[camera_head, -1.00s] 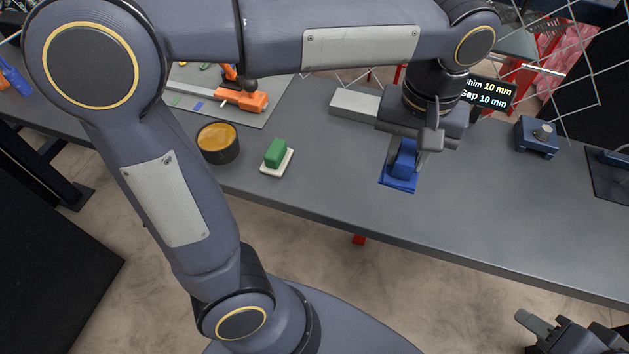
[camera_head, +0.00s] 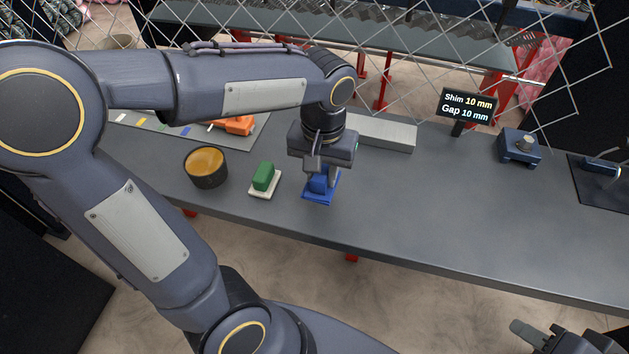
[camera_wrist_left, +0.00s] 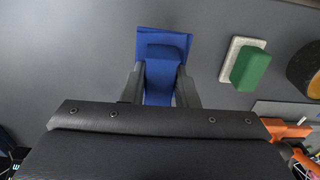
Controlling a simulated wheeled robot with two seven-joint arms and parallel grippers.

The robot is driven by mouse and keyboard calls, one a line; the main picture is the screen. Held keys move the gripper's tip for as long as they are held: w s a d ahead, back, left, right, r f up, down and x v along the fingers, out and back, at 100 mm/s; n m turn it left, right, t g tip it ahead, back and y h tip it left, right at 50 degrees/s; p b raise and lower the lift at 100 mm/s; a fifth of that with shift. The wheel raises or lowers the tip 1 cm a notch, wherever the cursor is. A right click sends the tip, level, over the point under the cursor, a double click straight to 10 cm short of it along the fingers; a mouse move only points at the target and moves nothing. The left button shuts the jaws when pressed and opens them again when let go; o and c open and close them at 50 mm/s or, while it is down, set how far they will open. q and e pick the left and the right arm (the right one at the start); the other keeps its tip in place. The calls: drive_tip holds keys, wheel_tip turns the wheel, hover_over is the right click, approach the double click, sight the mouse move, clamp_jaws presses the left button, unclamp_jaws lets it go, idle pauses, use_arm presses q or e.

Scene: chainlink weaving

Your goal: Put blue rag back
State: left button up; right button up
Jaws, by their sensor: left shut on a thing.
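The blue rag (camera_head: 320,190) is a folded blue block on a flat blue piece, near the front edge of the grey bench. My left gripper (camera_head: 318,174) points down over it and is shut on its raised part. The left wrist view shows the rag (camera_wrist_left: 163,48) between the two fingers (camera_wrist_left: 160,85). I cannot tell whether the rag touches the bench. My right gripper (camera_head: 540,335) shows only in part at the bottom right corner of the head view, and its jaws are not clear.
A green block on a pale pad (camera_head: 264,180) lies just left of the rag. A black pot with amber contents (camera_head: 206,166) stands further left. A grey bar (camera_head: 380,133) lies behind, and a display (camera_head: 467,106) stands back right.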

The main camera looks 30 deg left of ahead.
sight(315, 185)
use_arm(q)
drive_tip(key=shift+a+f, duration=0.5)
drive_tip(key=shift+f, duration=0.1)
drive_tip(key=f, duration=0.3)
drive_tip(key=shift+a+p, duration=0.3)
drive_tip(key=shift+f, duration=0.15)
drive_tip(key=shift+f, duration=0.25)
drive_tip(key=o, duration=0.9)
drive_tip(key=shift+r, duration=0.1)
